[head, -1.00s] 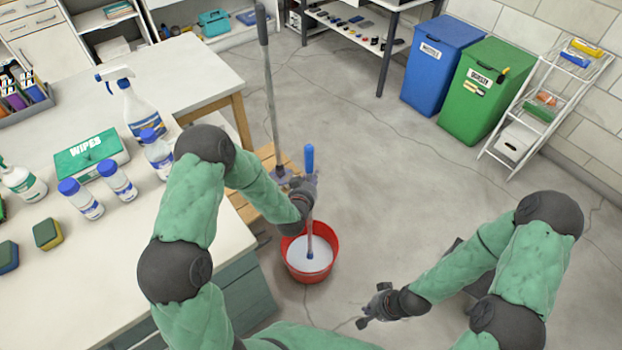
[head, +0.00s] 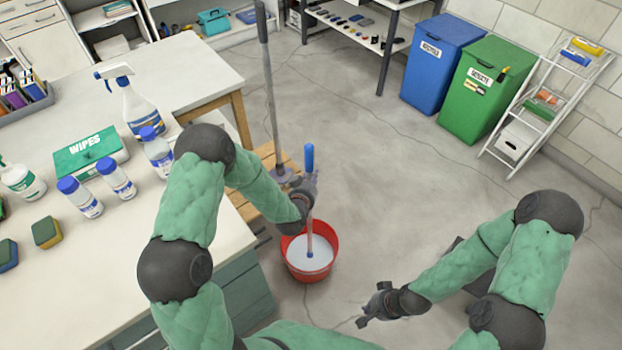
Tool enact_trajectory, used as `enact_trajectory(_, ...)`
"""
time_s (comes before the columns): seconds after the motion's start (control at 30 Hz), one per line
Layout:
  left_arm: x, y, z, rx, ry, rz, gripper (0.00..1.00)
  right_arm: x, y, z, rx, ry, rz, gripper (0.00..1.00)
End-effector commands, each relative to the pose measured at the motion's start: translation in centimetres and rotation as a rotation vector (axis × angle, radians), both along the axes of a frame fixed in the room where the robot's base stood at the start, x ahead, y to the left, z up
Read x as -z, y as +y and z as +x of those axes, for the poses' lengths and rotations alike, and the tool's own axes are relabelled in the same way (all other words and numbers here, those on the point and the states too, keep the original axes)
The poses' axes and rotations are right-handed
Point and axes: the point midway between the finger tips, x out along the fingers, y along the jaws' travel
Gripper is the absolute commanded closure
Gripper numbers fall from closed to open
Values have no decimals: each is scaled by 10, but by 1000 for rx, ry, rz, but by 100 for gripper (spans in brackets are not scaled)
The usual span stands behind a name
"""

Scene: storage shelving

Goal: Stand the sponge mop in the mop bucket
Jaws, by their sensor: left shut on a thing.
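The mop (head: 309,158), with a blue grip and a thin shaft, stands nearly upright in the red mop bucket (head: 332,255) on the floor. Its lower end is inside the bucket, where a small blue part shows at the pale grey-white surface; I cannot make out a sponge head. My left gripper (head: 308,187) is shut on the mop's shaft just below the blue grip, above the bucket. My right gripper (head: 369,306) is low, to the right of the bucket, apart from it, and looks open and empty.
A grey-poled tool (head: 270,95) stands on a wooden slatted platform (head: 246,208) behind the bucket. The white-topped bench (head: 130,240) with bottles and sponges is at left. Blue (head: 435,65) and green (head: 480,90) bins stand far right. The floor between is clear.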

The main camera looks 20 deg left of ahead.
Motion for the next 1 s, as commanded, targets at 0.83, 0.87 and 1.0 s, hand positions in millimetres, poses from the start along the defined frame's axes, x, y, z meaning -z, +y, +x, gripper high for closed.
enact_trajectory(0.83,7,0,1,-1,-3,0,100,7,0,0,0,0,0,100)
enact_trajectory(0.87,7,0,1,-1,-2,0,100,7,0,0,0,0,0,100)
enact_trajectory(1.0,7,0,1,-1,-3,0,54,7,0,0,0,0,0,100)
